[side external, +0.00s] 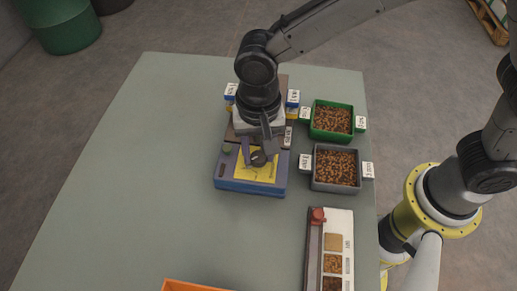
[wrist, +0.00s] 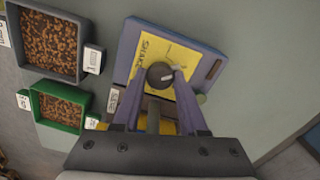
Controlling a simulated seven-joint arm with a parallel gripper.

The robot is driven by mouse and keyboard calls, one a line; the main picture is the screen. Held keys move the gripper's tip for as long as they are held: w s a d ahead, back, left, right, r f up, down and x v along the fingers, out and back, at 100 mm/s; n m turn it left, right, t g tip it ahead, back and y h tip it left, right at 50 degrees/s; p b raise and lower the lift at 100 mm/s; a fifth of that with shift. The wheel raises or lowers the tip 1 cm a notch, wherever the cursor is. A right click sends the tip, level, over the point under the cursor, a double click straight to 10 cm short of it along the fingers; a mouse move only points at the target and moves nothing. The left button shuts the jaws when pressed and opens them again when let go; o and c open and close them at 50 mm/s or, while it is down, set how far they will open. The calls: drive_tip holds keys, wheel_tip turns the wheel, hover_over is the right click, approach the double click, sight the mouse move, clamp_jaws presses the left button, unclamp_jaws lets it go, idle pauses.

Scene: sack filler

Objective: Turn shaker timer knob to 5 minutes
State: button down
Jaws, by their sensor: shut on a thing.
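The shaker (side external: 253,187) is a blue-purple box with a yellow panel on the grey-green table. In the wrist view the shaker (wrist: 133,42) shows its yellow panel with printed lettering and a dark round timer knob (wrist: 159,75). The knob also shows in the side view (side external: 259,158). My gripper (wrist: 160,80) is over the panel, its two fingers on either side of the knob and shut on it. The minute marks are too small to read, so I cannot tell the knob's setting. A small green button (side external: 227,149) is at the panel's left.
A green tray (side external: 313,133) and a grey tray (side external: 314,183) of brown pellets stand right of the shaker, with white labels. A white unit with a red part (side external: 317,215) is at the front right. An orange bin edge (side external: 190,286) shows in front. The table's left is clear.

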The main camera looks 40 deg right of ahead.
sight(259, 156)
drive_tip(key=shift+r+m, duration=0.1)
drive_tip(key=shift+m, duration=0.5)
drive_tip(key=shift+c, duration=2.2)
unclamp_jaws()
wheel_tip(259, 156, up, 14)
